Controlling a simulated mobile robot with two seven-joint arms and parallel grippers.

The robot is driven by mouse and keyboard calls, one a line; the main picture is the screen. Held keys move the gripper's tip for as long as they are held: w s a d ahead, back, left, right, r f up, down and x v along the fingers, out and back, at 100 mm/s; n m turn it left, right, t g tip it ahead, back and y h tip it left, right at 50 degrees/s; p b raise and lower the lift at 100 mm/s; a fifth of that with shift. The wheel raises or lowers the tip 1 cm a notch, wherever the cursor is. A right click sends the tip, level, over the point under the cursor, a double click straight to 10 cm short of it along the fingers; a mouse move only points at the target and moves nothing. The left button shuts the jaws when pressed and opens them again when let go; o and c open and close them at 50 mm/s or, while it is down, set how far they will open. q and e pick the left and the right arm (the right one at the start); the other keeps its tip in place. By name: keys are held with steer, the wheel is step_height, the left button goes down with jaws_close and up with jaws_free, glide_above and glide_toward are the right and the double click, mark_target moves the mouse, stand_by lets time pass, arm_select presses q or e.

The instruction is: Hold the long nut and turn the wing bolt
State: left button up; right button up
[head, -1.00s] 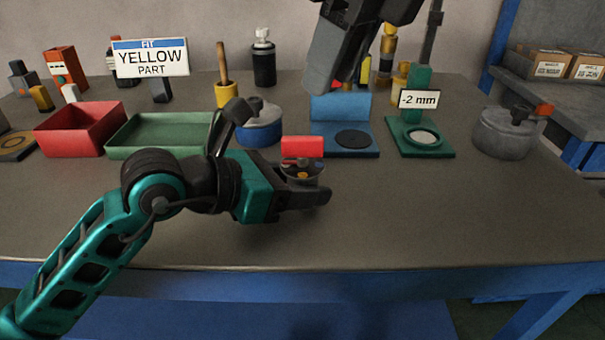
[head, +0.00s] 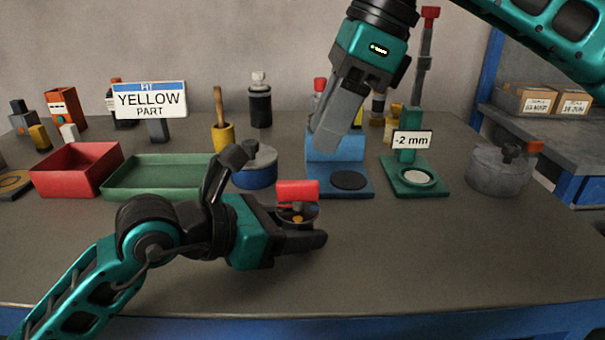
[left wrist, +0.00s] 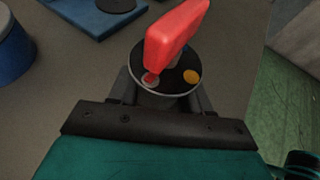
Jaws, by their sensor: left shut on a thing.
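The wing bolt shows as a red wing (head: 297,190) standing up above my left gripper. My left gripper (head: 300,232) is low over the table and shut on the grey round body below the disc, which looks like the long nut (left wrist: 160,99). The fingers hide much of it. My right gripper (head: 328,145) points down behind and above the wing, apart from it. I cannot tell whether its fingers are open.
A blue stand (head: 348,181) and a green stand (head: 404,184) with a "-2 mm" sign are behind. A lidded grey pot (head: 498,173) is at right. Red (head: 77,172) and green (head: 150,180) trays are at left. The front right tabletop is clear.

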mark_target(301, 181)
steer(key=x, duration=0.8)
jaws_close()
